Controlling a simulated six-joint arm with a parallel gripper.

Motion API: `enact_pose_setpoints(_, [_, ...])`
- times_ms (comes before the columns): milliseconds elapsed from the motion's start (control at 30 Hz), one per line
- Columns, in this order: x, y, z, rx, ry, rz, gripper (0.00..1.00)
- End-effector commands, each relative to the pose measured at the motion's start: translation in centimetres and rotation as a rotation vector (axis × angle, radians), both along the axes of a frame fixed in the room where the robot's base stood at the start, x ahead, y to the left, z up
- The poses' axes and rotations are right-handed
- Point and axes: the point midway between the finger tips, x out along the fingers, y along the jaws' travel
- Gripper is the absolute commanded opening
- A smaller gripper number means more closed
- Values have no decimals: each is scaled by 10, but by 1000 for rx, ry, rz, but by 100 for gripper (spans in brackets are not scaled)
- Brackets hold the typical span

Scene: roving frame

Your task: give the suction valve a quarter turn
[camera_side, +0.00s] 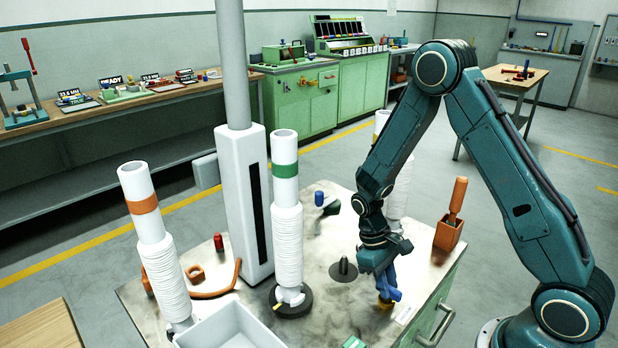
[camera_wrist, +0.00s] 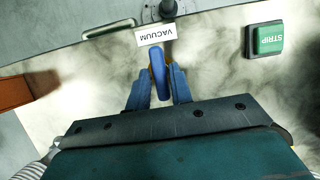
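The suction valve has a blue lever handle (camera_wrist: 158,68) and a yellow body (camera_side: 385,303) near the right front edge of the bench top. In the wrist view the handle points up the picture, towards a VACUUM label (camera_wrist: 156,34). My gripper (camera_wrist: 160,82) is down at the valve, with one blue finger on each side of the handle. It also shows in the side view (camera_side: 388,284), pointing down over the yellow body. Any gap between fingers and handle is too small to tell whether they press on it. The valve's lower part is mostly hidden.
A dark disc with a post (camera_side: 343,270) stands left of the valve. White ribbed columns (camera_side: 288,245) stand on the bench top. An orange holder (camera_side: 447,234) is behind right. A green STRIP block (camera_wrist: 268,38) and bench handle (camera_wrist: 108,28) are nearby.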

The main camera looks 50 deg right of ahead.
Motion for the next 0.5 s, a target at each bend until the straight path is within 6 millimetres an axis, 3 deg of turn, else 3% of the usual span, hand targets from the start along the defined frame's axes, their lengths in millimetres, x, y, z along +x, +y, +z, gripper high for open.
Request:
enact_pose_setpoints(67, [0,0,0,0,0,0,36])
enact_pose_setpoints(500, [1,0,3,0,2,-2,36])
